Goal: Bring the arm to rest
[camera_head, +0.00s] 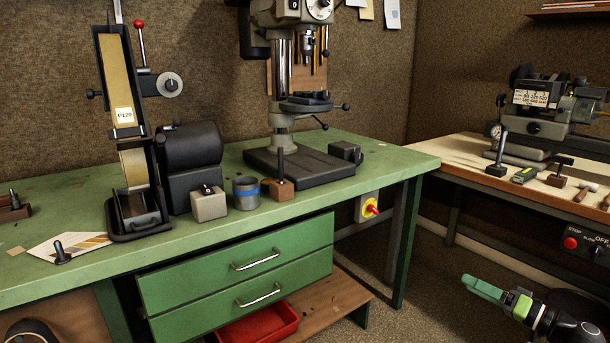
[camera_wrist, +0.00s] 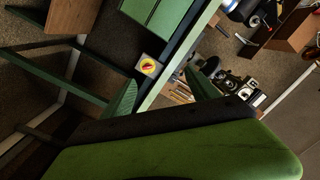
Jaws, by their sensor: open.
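My gripper (camera_head: 485,289) shows at the lower right of the head view, with green fingers held out over the floor, to the right of the green workbench (camera_head: 400,157). It is apart from the bench and holds nothing that I can see. In the wrist view my gripper (camera_wrist: 160,92) shows two green fingertips spread apart, with the room tilted behind them. A large green and black part of my arm fills the bottom of that view.
A belt sander (camera_head: 125,110), a drill press (camera_head: 290,100) and a grey cup (camera_head: 246,193) stand on the green bench. A second bench (camera_head: 455,150) with tools stands at the right. A yellow-red switch (camera_head: 369,207) is on the bench side. Open carpet (camera_head: 430,260) lies between.

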